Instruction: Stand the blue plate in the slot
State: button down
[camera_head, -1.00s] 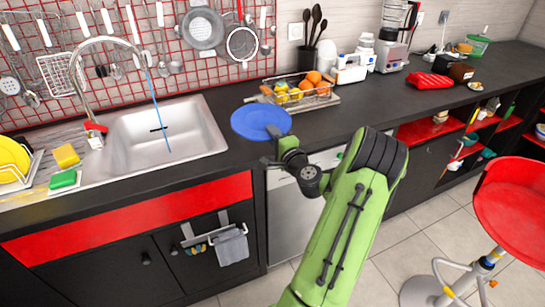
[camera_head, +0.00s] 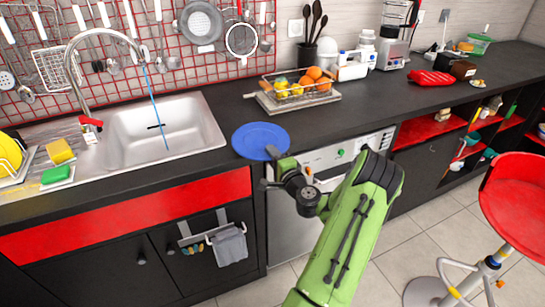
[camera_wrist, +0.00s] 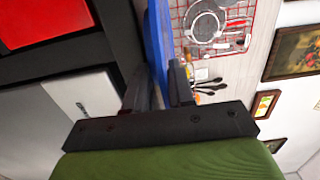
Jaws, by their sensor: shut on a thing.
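The blue plate (camera_head: 261,140) is held nearly flat at the counter's front edge, right of the sink. My gripper (camera_head: 273,160) is shut on its near rim. In the wrist view the plate (camera_wrist: 157,38) shows almost edge-on between the fingers of my gripper (camera_wrist: 160,88). I cannot tell the plate's height above the counter. A dish rack (camera_head: 22,172) stands at the far left, cut off by the picture edge, with yellow plates (camera_head: 9,153) standing in it. Its free slots cannot be made out clearly.
The sink (camera_head: 165,130) and its tall tap (camera_head: 75,88) lie between the plate and the rack. A yellow sponge (camera_head: 60,151) and a green sponge (camera_head: 57,174) sit beside the rack. A fruit tray (camera_head: 292,103) stands behind the plate. A red stool (camera_head: 510,195) is at right.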

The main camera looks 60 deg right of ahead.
jog(key=shift+f, duration=0.2)
jog(key=c, duration=1)
grip_release()
jog(key=shift+o, duration=0.2)
